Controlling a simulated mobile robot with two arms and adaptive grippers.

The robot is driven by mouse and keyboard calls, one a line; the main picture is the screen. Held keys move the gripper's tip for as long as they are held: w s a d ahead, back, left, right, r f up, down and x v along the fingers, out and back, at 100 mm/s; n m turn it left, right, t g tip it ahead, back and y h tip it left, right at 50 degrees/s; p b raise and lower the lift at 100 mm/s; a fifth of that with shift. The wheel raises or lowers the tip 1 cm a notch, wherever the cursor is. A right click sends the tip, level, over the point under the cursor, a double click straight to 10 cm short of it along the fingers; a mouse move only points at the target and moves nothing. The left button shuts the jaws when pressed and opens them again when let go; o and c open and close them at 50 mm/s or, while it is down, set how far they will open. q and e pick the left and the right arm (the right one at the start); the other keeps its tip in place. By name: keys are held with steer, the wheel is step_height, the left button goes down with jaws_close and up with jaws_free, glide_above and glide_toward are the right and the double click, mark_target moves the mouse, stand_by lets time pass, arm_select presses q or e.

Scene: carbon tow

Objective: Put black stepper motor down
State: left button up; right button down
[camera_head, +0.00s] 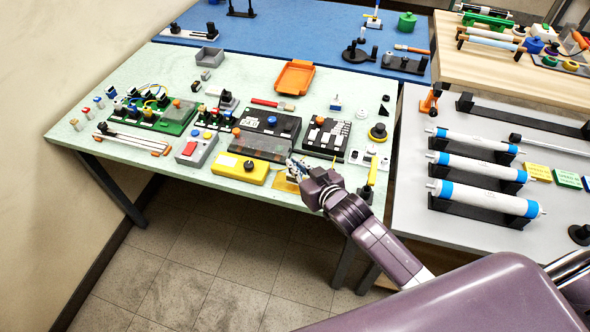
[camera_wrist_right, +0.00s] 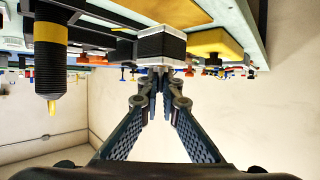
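The black stepper motor (camera_wrist_right: 162,46) shows in the right wrist view as a black block with pale end faces, at the fingertips of my right gripper (camera_wrist_right: 160,82). The fingers are drawn close together at the motor's near end, and it appears held there. In the head view my right gripper (camera_head: 293,170) is over the front edge of the pale green table, beside a flat yellow-orange pad (camera_head: 284,185). The motor cannot be made out clearly in the head view. In the wrist view the picture is upside down, with a yellow-orange flat surface (camera_wrist_right: 165,8) beyond the motor. My left gripper is not in view.
A yellow box (camera_head: 240,168) lies left of the gripper, and black trays (camera_head: 325,138) stand behind it. A black post with a yellow band (camera_wrist_right: 50,60) is close by in the wrist view. A grey table with white rollers (camera_head: 485,198) is at the right.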

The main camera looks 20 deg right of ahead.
steer(key=shift+f, duration=1.1)
steer(key=shift+f, duration=0.1)
steer(key=c, duration=2.6)
jaws_free()
steer(key=shift+f, duration=0.15)
steer(key=o, duration=0.4)
steer(key=shift+o, duration=0.2)
steer(key=shift+r, duration=0.3)
steer(key=shift+s, duration=0.35)
steer(key=b+v, duration=0.1)
steer(key=v, duration=1)
steer(key=shift+r, duration=0.15)
steer(key=shift+s+d, duration=0.15)
